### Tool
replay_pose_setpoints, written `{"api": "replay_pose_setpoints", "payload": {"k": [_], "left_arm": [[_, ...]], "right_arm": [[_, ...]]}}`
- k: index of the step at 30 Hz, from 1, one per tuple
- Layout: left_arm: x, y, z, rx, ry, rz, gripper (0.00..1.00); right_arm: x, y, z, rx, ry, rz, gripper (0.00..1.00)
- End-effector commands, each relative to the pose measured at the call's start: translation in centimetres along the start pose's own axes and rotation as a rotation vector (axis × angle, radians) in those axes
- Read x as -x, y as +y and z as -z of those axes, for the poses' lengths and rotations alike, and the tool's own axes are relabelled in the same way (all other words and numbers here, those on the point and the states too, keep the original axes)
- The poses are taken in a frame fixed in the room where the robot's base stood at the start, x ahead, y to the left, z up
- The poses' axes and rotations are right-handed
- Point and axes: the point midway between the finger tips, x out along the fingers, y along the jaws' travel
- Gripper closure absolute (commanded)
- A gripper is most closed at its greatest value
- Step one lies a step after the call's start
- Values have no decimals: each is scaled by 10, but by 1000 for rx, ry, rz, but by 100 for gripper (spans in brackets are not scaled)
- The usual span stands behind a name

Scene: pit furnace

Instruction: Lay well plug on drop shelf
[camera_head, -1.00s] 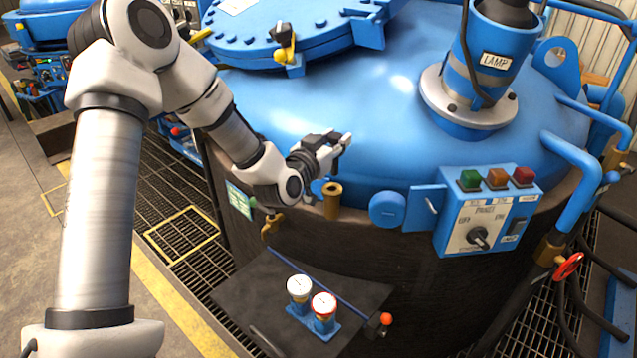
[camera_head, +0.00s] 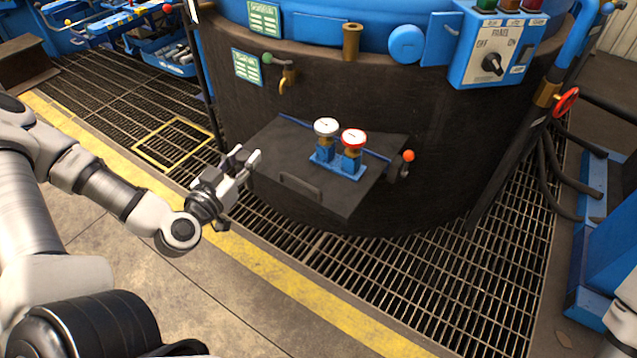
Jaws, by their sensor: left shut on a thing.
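My left gripper (camera_head: 246,165) is at the left edge of the dark drop shelf (camera_head: 290,150), close beside and slightly above its corner. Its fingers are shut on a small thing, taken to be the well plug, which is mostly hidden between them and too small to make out. The shelf sticks out flat from the furnace wall. The brass well tube (camera_head: 351,42) stands open on the furnace rim above the shelf. My right gripper is out of view.
Two gauges, one white (camera_head: 326,128) and one red-rimmed (camera_head: 353,138), stand on a blue base on the shelf's right half. The shelf's left half is bare. An orange-knobbed lever (camera_head: 407,157) is at its right edge. A brass tap (camera_head: 287,80) hangs above.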

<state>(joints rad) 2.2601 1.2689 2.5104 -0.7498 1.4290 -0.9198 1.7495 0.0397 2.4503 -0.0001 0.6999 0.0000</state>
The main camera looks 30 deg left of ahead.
Motion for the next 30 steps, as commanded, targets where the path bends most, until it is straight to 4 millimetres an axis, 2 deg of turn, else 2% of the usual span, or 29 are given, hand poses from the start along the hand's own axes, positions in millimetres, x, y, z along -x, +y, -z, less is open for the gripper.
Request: {"api": "replay_pose_setpoints", "payload": {"k": [1, 4, 9, 14, 15, 20, 30], "left_arm": [[1, -2, -13, -2, -2, 5, 91], [-6, 0, -20, -2, 4, 5, 91], [-36, 4, -24, -2, 12, 8, 91], [-55, 8, -22, 0, 11, 7, 91], [-62, 9, -15, -12, 2, 4, 91], [-93, 15, -13, -13, 1, 5, 91], [-172, 29, -6, -6, 3, 6, 91]], "right_arm": [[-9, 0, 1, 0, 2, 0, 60], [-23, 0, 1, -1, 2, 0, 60], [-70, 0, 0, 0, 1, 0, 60], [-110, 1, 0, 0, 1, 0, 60], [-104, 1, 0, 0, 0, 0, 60], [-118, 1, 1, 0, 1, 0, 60], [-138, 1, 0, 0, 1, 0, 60]]}}
